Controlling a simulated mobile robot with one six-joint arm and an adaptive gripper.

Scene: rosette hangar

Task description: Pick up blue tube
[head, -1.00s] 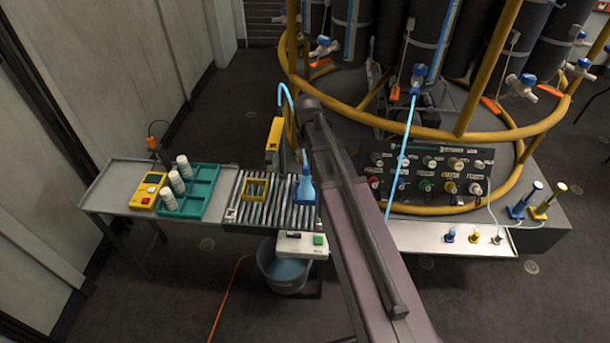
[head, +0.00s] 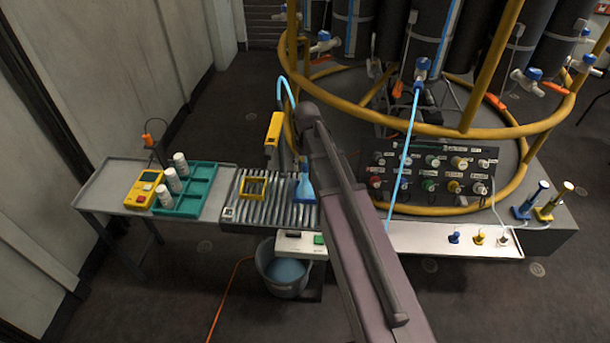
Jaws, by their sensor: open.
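A second, short light blue tube (head: 286,87) curves over beside the yellow post. I cannot tell which of these the task names. My arm crosses the middle of the picture, and my gripper does not show.
A green tray (head: 190,207) with white bottles sits at left. A bucket (head: 282,272) stands below. Yellow rails (head: 465,130) ring the tanks.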

